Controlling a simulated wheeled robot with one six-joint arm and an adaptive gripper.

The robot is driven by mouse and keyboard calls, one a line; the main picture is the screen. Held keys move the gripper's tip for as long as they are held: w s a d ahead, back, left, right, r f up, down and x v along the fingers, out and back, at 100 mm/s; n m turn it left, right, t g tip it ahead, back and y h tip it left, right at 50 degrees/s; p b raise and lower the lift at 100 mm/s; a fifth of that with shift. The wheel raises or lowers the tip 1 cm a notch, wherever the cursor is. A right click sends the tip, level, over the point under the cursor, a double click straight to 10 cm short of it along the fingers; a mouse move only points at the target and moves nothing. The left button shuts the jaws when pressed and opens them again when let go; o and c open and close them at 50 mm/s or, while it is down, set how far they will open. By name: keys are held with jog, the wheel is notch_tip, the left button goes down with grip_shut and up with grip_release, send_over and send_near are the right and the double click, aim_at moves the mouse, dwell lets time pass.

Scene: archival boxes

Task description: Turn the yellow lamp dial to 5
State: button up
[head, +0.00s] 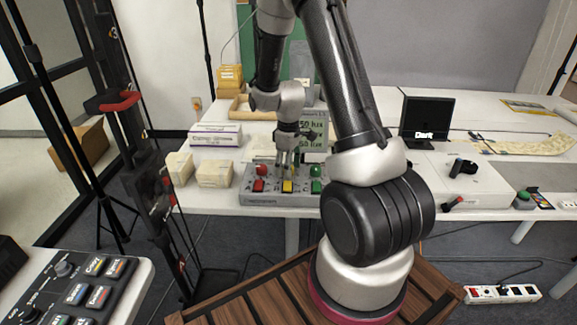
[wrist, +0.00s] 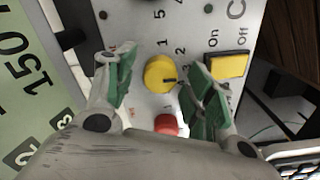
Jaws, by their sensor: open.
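The yellow dial (wrist: 160,73) is a round knob on a grey panel (wrist: 150,105). In the wrist view it lies between my gripper's (wrist: 161,68) two green-padded fingers, which are open with a gap on both sides. A dark mark on the dial points right. The numbers 1, 2 and 3 show around its upper right; my right finger may hide others. A yellow On/Off switch (wrist: 228,65) sits to the right. In the head view my gripper (head: 287,160) reaches down over the grey control box (head: 285,199), hiding the yellow dial, above the yellow switch (head: 288,187).
A red dial (wrist: 166,124) sits close beside the yellow one. In the head view, red (head: 259,186) and green (head: 316,187) switches flank the yellow switch. A lux display (head: 313,142) stands behind. Cream boxes (head: 214,174) lie to the left. A black "Dark" sign (head: 426,118) stands right.

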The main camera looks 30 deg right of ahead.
jog(key=c, duration=1)
jog(key=shift+c, duration=0.2)
jog(key=shift+m, duration=0.3)
jog(key=m, duration=0.3)
jog(key=shift+m, duration=0.3)
jog(key=m, duration=0.3)
jog(key=shift+m, duration=0.3)
jog(key=m, duration=0.4)
jog(key=shift+m, duration=2.1)
